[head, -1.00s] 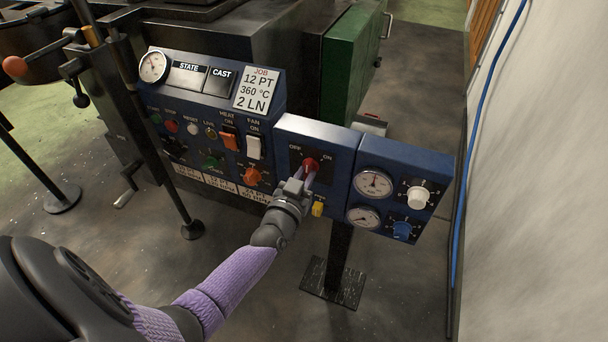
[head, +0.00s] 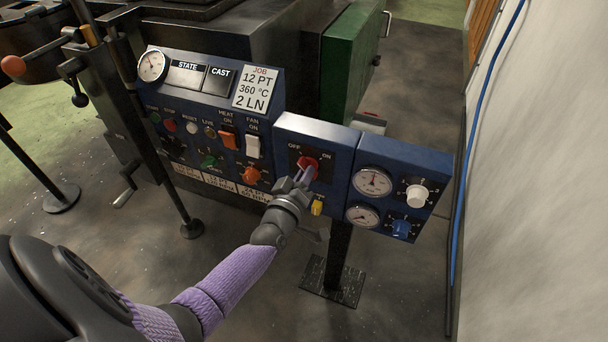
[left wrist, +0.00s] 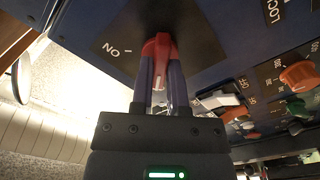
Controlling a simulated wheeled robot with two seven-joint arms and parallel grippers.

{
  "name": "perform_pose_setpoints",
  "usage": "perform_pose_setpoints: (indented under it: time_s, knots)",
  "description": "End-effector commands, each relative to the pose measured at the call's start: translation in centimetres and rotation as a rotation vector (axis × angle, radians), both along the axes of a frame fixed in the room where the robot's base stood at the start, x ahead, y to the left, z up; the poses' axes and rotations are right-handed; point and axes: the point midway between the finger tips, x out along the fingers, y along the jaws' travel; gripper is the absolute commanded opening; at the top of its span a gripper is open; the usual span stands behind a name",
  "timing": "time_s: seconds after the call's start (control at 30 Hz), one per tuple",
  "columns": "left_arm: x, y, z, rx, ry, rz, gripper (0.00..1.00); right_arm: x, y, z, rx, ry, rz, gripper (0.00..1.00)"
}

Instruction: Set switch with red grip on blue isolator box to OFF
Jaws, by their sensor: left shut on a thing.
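The blue isolator box (head: 340,140) stands on a dark post, with OFF at the upper left and ON at the upper right of its black switch plate. The switch's red grip (head: 308,162) is in the middle of that plate. My left gripper (head: 309,174) is shut on the red grip from the front. In the left wrist view the red grip (left wrist: 158,48) sits between the fingers (left wrist: 158,80), with the ON label upside down to its left. The fingers partly hide the grip, and its exact angle is hard to tell. My right gripper is out of view.
A gauge panel (head: 388,160) with white and blue knobs adjoins the box on the right. A control panel (head: 185,125) with several switches and an orange knob (head: 251,176) adjoins on the left. A yellow part (head: 317,208) sits just below the gripper.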

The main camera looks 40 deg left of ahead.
Motion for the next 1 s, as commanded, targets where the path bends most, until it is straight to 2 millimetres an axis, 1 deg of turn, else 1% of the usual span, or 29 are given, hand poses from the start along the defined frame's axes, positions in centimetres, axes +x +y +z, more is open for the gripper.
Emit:
perform_pose_setpoints:
  time_s: [0.23,0.7,0.73,0.77,0.8,0.87,0.9,1.0]
  knots:
    - [-0.07,-0.06,-0.17,-0.057,-0.009,-0.001,0.00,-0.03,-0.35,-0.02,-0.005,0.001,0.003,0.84]
    - [-0.07,-0.06,-0.18,-0.070,-0.011,-0.001,0.00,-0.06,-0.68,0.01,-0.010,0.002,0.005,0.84]
    - [-0.07,-0.06,-0.18,-0.070,-0.011,-0.001,0.21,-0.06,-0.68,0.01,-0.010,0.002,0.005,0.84]
    - [-0.07,-0.06,-0.18,-0.070,-0.012,0.000,0.28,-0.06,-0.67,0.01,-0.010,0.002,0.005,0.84]
    - [-0.06,-0.06,-0.17,-0.069,-0.012,0.000,0.36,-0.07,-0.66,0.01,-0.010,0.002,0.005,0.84]
    - [-0.05,-0.04,-0.14,-0.069,-0.013,-0.001,0.49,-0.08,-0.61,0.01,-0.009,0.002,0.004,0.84]
    - [-0.04,-0.04,-0.12,-0.069,-0.013,-0.001,0.54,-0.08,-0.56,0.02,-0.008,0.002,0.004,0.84]
    - [-0.03,-0.03,-0.09,-0.068,-0.014,-0.001,0.54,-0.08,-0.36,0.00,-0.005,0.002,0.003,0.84]
